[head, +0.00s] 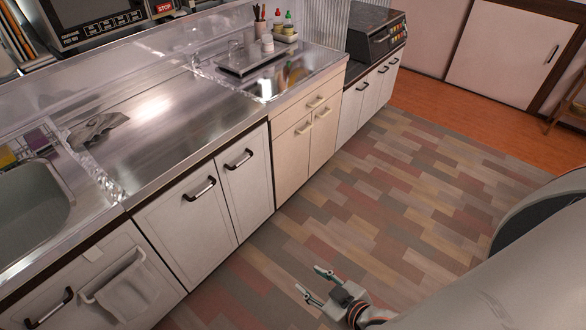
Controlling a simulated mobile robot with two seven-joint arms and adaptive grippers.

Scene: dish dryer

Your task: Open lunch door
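No door is labelled as the lunch door, so I cannot tell which one it is. White cabinet doors with dark-ended bar handles (200,189) line the counter front, and all look shut. A pale beige cabinet (292,159) with small handles stands further right, also shut. A white panel door (503,52) with an upright handle (553,54) is shut in the far wall. My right gripper (309,279) is open and empty, above the floor in front of the cabinets and apart from them. My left gripper is out of view.
The steel counter (158,112) holds a crumpled cloth (97,130) and a dark tray (252,62) near bottles. A sink (30,215) is at left. A towel (128,293) hangs on a lower door. A dark appliance (376,32) stands at the far end. The patterned floor (400,190) is clear.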

